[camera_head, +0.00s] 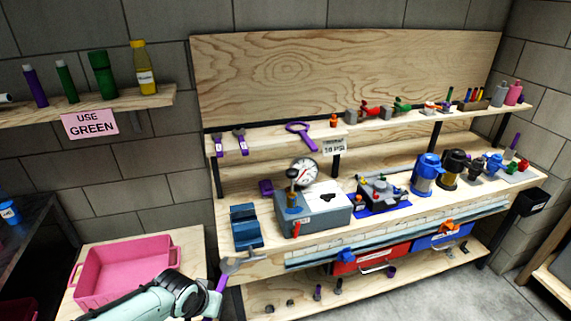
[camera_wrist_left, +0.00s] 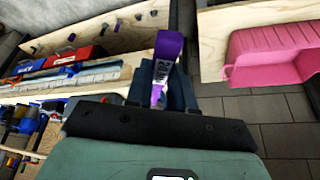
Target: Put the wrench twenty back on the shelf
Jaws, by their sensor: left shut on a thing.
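The held wrench has a purple handle (camera_head: 219,284) and a grey open jaw (camera_head: 238,264). In the left wrist view its purple handle (camera_wrist_left: 168,47) stands up between the fingers and carries a partly legible white label. My left gripper (camera_head: 210,291) is shut on it, low in front of the workbench's left end. It also shows in the left wrist view (camera_wrist_left: 165,80). The bench's upper shelf (camera_head: 270,136) holds two smaller purple-handled wrenches (camera_head: 217,144) (camera_head: 241,141) at its left end and a purple ring-ended tool (camera_head: 301,136) to their right. My right gripper is not in view.
A blue vise (camera_head: 245,228), grey box (camera_head: 318,213) and dial gauge (camera_head: 304,172) stand on the worktop below the upper shelf. A pink bin (camera_head: 125,272) is at the lower left. A wall shelf (camera_head: 110,101) holds bottles above a "USE GREEN" sign (camera_head: 90,123).

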